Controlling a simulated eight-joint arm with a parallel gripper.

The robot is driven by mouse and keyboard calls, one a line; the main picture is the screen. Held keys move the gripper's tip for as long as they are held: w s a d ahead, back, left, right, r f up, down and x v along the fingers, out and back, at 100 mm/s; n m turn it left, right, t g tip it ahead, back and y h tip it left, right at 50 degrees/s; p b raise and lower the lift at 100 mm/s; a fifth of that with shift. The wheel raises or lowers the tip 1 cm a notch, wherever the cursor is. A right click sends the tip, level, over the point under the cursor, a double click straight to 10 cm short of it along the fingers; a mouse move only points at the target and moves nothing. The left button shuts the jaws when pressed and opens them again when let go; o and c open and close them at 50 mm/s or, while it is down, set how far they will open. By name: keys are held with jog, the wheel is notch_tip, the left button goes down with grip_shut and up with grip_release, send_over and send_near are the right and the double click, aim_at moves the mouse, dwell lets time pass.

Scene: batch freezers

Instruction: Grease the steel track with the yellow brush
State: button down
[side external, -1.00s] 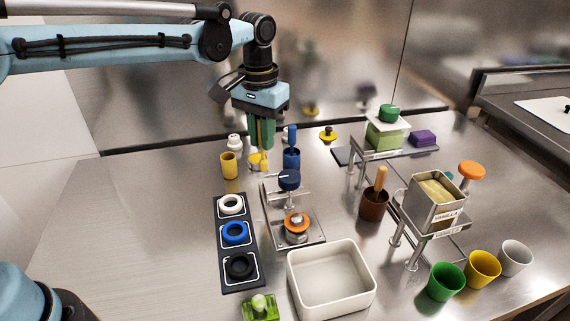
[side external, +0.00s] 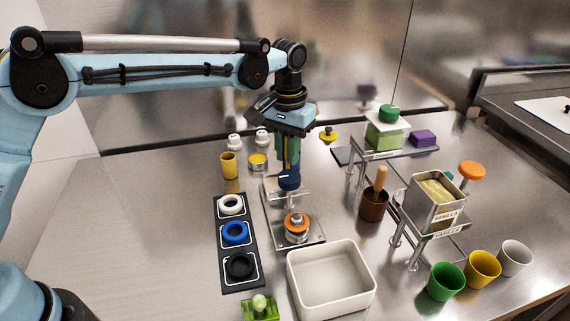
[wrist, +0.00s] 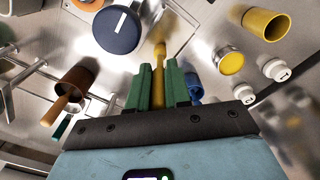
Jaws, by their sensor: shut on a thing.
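My gripper (side external: 287,163) is shut on the yellow brush (wrist: 159,50), which shows between the green fingers (wrist: 158,75) in the wrist view. The gripper points down behind and above the dark blue knob (side external: 289,181) of a steel fixture; the knob also shows in the wrist view (wrist: 116,30). The brush is mostly hidden by the fingers in the side view. The fixture has a steel base plate (side external: 313,229) and carries an orange ring (side external: 297,220) on a steel post. I cannot tell which steel part is the track, or whether the brush touches anything.
A yellow pot (side external: 258,161) and yellow cup (side external: 229,165) stand left of the gripper. A blue cup (wrist: 194,88) is close to the fingers. A ring tray (side external: 239,286), white bin (side external: 331,285) and brown cup (side external: 373,206) surround the fixture. The left table is clear.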

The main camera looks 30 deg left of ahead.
jog(key=shift+w+d, duration=1)
jog(key=shift+d, duration=0.05)
jog(key=shift+s+a, duration=2.75)
jog(key=shift+a, duration=0.1)
jog(key=shift+s+r, duration=0.1)
jog(key=shift+r, duration=0.05)
notch_tip(320, 180, up, 8)
jog(key=shift+f, duration=0.2)
jog(key=shift+f, duration=0.2)
